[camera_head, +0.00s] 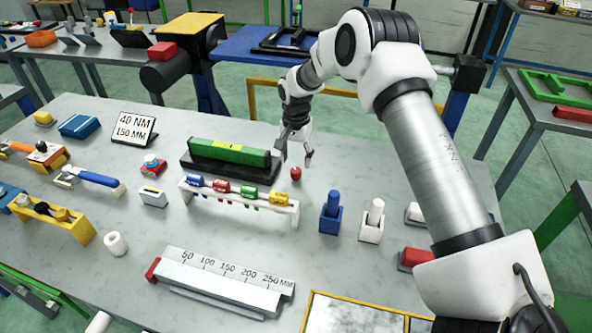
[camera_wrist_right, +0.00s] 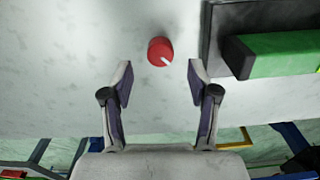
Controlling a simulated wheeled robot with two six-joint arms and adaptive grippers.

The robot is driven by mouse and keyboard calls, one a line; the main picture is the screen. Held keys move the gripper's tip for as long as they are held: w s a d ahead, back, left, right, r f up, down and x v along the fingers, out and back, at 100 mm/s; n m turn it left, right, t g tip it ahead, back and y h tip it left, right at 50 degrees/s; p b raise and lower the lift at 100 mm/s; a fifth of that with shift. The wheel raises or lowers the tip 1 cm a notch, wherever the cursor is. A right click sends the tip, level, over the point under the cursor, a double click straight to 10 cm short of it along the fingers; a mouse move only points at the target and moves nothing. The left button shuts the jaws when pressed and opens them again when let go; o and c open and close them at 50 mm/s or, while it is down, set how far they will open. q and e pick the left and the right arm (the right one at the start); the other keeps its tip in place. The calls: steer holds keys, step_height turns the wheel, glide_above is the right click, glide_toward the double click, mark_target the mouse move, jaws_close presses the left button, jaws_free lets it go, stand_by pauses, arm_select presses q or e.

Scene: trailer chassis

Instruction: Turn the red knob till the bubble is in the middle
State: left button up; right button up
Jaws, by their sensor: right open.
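The red knob (camera_head: 296,173) stands on the grey table just right of the long green bar (camera_head: 205,148) with a yellow window on a dark base. My right gripper (camera_head: 295,156) is open above and behind the knob, fingers pointing down. In the right wrist view, the red knob (camera_wrist_right: 160,50) with a white mark shows just beyond and between the open fingertips of my right gripper (camera_wrist_right: 159,70); neither finger appears to touch it. The green bar (camera_wrist_right: 280,54) is at the upper right there. I cannot make out a bubble. My left gripper is not in view.
A white rack (camera_head: 240,200) with coloured tools stands in front of the green bar. A blue holder (camera_head: 330,213) and a white holder (camera_head: 372,222) stand to the right. A long ruler block (camera_head: 222,281) lies nearer. Bare table lies around the knob.

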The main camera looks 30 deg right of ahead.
mark_target(296, 171)
step_height(296, 171, down, 5)
steer(key=shift+w+d+r+p, duration=0.1)
steer(key=shift+w+p, duration=0.05)
steer(key=shift+p, duration=0.25)
steer(key=shift+r, duration=0.1)
jaws_close()
steer(key=shift+n, duration=0.4)
steer(key=n+b, duration=0.1)
steer(key=n, duration=0.2)
steer(key=shift+s, duration=0.2)
steer(key=n, duration=0.5)
steer(key=shift+b, duration=0.4)
steer(key=n, duration=0.4)
steer(key=shift+b, duration=0.35)
steer(key=n, duration=0.5)
steer(key=shift+b, duration=0.3)
